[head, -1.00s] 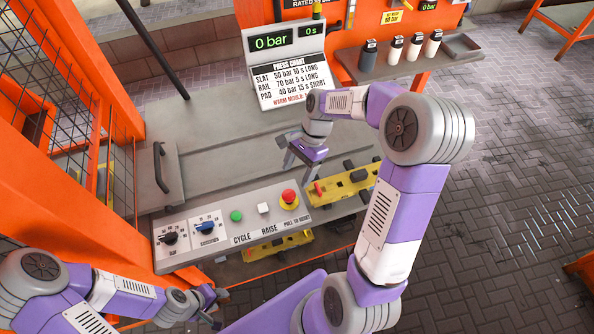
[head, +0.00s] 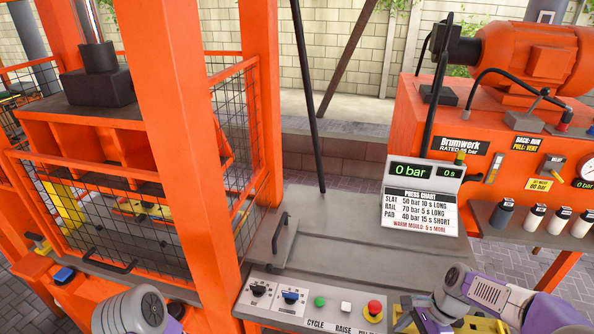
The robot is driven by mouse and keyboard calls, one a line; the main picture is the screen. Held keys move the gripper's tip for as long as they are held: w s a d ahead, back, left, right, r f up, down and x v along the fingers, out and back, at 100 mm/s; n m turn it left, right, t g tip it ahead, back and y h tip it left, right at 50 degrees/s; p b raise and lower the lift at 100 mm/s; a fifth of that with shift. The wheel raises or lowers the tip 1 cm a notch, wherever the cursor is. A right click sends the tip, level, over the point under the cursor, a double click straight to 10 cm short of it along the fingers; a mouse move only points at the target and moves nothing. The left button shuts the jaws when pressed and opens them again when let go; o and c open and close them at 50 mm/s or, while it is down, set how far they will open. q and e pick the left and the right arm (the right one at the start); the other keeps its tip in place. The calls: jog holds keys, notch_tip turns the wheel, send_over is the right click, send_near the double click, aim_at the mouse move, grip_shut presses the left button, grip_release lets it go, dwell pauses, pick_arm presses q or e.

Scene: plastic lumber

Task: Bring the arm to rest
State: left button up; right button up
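My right arm comes in at the bottom right, and its purple and grey gripper (head: 424,316) is low beside the control panel (head: 262,311), above a yellow part (head: 470,325) at the frame's edge. Its fingertips are partly cut off, so I cannot tell whether they are open or shut. Only a grey joint of my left arm (head: 130,312) shows at the bottom left; its gripper is out of the frame.
An orange press frame with a mesh guard (head: 120,225) fills the left. A display reading 0 bar (head: 424,172) stands behind the grey bench (head: 340,245). An orange pump unit (head: 530,60) and a shelf with several bottles (head: 535,217) are at the right.

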jog(key=s+a+f+n, duration=0.3)
jog(key=a+f+n, duration=0.2)
jog(key=f, duration=0.6)
jog(key=s+a+f+n, duration=0.4)
jog(key=a+f+n, duration=0.1)
jog(key=a+f, duration=0.4)
notch_tip(320, 180, down, 2)
jog(key=shift+t, duration=0.4)
jog(key=s+a+f+n, duration=0.2)
jog(key=s, duration=0.1)
jog(key=s+a+f+n, duration=0.1)
jog(key=shift+s+n+t, duration=0.3)
jog(key=shift+s, duration=0.05)
jog(key=shift+c, duration=0.2)
